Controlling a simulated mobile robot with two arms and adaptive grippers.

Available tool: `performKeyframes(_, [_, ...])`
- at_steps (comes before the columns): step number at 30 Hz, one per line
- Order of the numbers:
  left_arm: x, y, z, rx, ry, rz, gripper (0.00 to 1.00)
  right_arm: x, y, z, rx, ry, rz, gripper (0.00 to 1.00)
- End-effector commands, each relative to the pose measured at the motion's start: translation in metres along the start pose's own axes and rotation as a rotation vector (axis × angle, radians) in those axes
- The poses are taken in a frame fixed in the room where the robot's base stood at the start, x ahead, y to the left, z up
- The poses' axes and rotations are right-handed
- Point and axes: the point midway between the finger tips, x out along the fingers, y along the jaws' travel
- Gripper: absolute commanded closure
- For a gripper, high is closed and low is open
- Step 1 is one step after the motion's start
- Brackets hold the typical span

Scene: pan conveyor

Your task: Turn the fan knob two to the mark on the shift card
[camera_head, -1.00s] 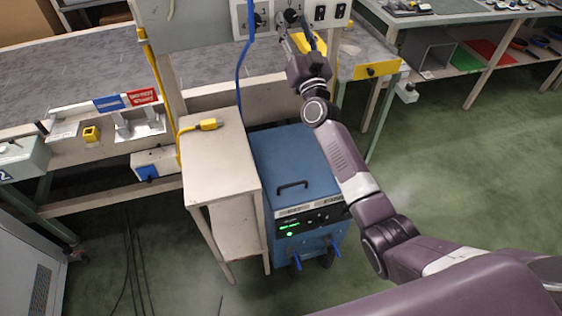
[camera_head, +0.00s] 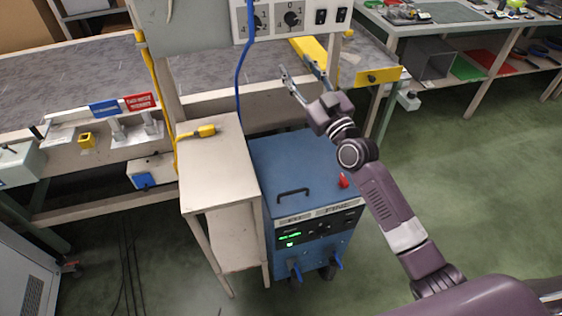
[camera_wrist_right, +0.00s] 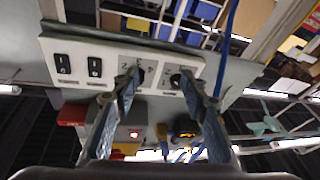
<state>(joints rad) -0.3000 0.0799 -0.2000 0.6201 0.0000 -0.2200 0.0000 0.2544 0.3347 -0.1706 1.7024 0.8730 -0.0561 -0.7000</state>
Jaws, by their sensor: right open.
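A pale control panel (camera_head: 275,16) at the top of the head view carries two dark rotary knobs with printed numbers. I cannot read which is fan knob two, nor the exact knob settings. My right gripper (camera_head: 296,68) is open and empty, below the panel and apart from the knobs. In the right wrist view the panel appears upside down, with both knobs beyond and between the open fingers (camera_wrist_right: 157,78). No shift card is clearly identifiable. My left gripper is out of view.
Two black switches, one here (camera_head: 320,16), sit right of the knobs. The blue cable (camera_head: 240,75) hangs down the panel's left side. A blue machine (camera_head: 285,160) with a red button (camera_head: 343,181) and a beige stand (camera_head: 215,165) stand below. Open green floor lies right.

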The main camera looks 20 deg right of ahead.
Motion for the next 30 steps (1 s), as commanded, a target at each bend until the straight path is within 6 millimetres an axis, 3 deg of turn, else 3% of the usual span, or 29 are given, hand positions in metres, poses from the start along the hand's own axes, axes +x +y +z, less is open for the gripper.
performKeyframes(15, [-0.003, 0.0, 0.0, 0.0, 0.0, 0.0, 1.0, -0.049, -0.068, 0.063, 0.038, -0.226, -0.148, 0.59])
performKeyframes(30, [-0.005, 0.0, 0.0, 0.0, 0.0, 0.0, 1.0, -0.114, -0.118, 0.119, 0.073, -0.47, -0.244, 0.59])
